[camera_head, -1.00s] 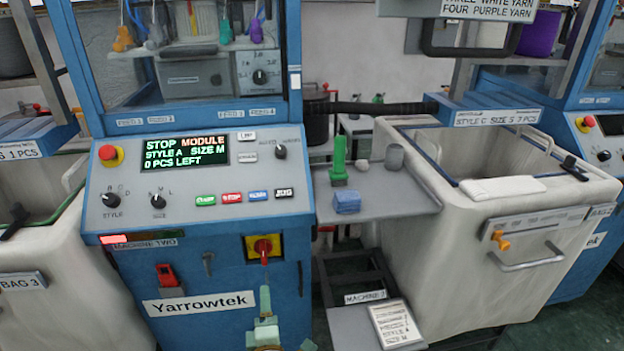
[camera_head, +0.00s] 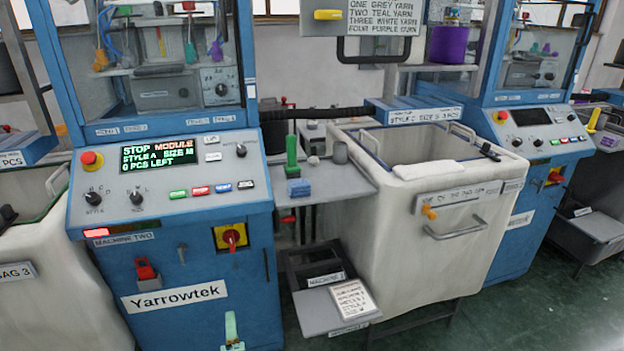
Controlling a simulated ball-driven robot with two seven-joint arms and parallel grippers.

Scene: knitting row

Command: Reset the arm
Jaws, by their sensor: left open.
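My left gripper (camera_head: 232,335) shows at the bottom edge of the head view, in front of the lower blue front of machine two. Only its pale green finger part is seen; it looks empty and apart from the machine, and the rest is cut off by the frame. Above it is a red rotary switch on a yellow plate (camera_head: 231,237). The machine's display (camera_head: 160,154) reads STOP MODULE, STYLE A, SIZE M, 0 PCS LEFT. My right gripper is not in view.
A grey side shelf (camera_head: 335,188) holds a green upright piece (camera_head: 291,156) and a blue block (camera_head: 299,187). A white bag bin (camera_head: 400,240) stands right of it. A low tray (camera_head: 336,306) with a card sits below. Green floor (camera_head: 500,325) is free at the lower right.

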